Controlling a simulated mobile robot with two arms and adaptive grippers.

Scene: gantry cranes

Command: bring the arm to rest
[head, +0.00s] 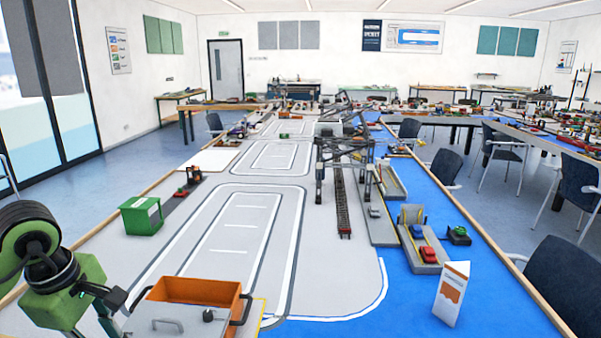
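My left arm, green and black, comes in at the lower left of the head view. Its dark gripper (112,309) hangs low, just left of an orange bin (195,290). Its fingers are small and partly hidden, so I cannot tell whether they are apart or hold anything. My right arm and gripper are not in view.
The orange bin with dark handles stands behind a grey lid-like panel (165,325). A green box (142,216) stands at the left. A gantry crane (345,155) spans a rail track. A white folded card (451,292) stands at right. The grey road area (235,235) is mostly clear.

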